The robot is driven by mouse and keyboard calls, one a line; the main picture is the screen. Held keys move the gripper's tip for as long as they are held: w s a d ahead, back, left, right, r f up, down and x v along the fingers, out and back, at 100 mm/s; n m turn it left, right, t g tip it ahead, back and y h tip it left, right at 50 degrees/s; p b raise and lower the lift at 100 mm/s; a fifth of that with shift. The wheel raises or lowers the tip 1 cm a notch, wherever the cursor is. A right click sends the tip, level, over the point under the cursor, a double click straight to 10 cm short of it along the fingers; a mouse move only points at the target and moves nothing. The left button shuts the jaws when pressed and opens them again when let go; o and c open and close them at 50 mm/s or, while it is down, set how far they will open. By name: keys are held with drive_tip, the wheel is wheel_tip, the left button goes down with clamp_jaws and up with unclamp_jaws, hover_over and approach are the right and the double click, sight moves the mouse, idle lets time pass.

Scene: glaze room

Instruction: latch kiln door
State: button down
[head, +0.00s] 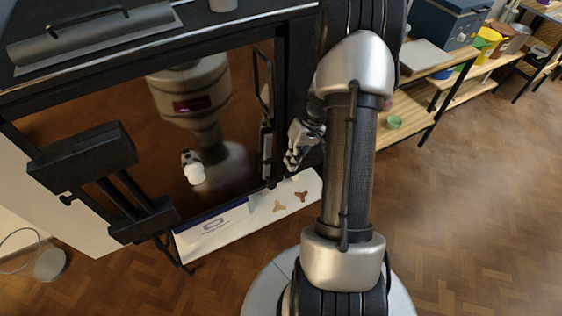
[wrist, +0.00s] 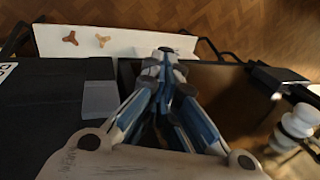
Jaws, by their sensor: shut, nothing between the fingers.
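The kiln door (head: 100,95) is a dark glossy panel in a black frame; it mirrors my body and the brown floor. It looks closed or nearly so, but I cannot tell if it is latched. A slim black bar handle (head: 256,85) stands at its right edge, with another dark upright piece (head: 267,150) below it. My gripper (head: 292,162) is shut and empty beside the door's right edge, over the white ledge. In the wrist view its blue-and-grey fingers (wrist: 165,58) are together, with the dark glossy door (wrist: 228,90) to their right. Whether they touch anything is unclear.
Black blocks (head: 85,160) stick out at the door's left. A white ledge (head: 245,222) below holds two small three-armed pieces, one tan (head: 279,206), one red-brown (head: 301,196). Wooden shelves (head: 410,110) with tubs stand at the right. Wooden floor (head: 490,200) is clear there.

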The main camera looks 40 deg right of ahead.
drive_tip(key=shift+d+f, duration=0.6)
drive_tip(key=shift+f, duration=0.05)
drive_tip(key=b+x, duration=0.2)
drive_tip(key=x, duration=0.8)
drive_tip(key=shift+a+b, duration=0.25)
drive_tip(key=shift+b, duration=0.2)
